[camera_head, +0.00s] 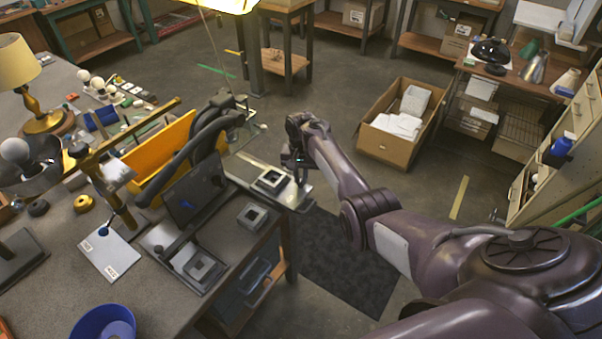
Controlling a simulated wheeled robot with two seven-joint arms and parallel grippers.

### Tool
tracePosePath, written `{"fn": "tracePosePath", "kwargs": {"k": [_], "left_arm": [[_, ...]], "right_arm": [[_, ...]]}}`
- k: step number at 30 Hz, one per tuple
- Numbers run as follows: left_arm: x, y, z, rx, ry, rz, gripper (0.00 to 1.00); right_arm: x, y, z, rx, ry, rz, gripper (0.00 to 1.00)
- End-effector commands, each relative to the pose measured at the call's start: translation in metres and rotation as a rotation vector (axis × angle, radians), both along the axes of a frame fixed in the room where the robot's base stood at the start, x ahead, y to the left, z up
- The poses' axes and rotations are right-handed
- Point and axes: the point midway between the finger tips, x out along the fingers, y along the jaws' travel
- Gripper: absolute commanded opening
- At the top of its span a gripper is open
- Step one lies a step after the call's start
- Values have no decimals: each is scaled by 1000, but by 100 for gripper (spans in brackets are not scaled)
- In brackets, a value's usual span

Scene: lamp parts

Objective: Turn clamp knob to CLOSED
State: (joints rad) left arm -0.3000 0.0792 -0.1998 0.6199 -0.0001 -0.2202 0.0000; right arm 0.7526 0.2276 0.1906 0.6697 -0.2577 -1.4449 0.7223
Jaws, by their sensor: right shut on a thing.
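My right gripper (297,162) points down at the right end of a metal plate (245,168) on the bench's right edge. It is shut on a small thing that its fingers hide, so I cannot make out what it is. A square grey fixture (271,179) sits on the plate just left of the gripper. I cannot pick out the clamp knob for certain. A brass post (112,190) with dark knobs stands on the bench at left. A white plate (110,250) with small labels, too small to read, lies by its foot. My left gripper is out of view.
The workbench (150,298) is crowded: a yellow bin (160,150), a black curved arm (190,150), more square fixtures (252,215), a brass lamp (45,110) and a blue bowl (103,322). A cardboard box (375,150) stands on the floor beyond my right arm.

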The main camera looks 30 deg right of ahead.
Motion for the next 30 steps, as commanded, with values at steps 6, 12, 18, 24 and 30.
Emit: {"fn": "tracePosePath", "kwargs": {"k": [6, 12, 18, 24, 30], "left_arm": [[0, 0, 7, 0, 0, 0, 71], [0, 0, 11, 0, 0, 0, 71], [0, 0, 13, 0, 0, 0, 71], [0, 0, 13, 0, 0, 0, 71], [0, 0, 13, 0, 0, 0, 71]], "right_arm": [[0, 0, 2, 1, 1, 206, 0], [0, 0, 1, 0, 1, 396, 0], [0, 0, 1, 0, 0, 587, 0], [0, 0, 0, 0, 0, 773, 0], [0, -1, 0, 0, -1, 936, 0]]}}
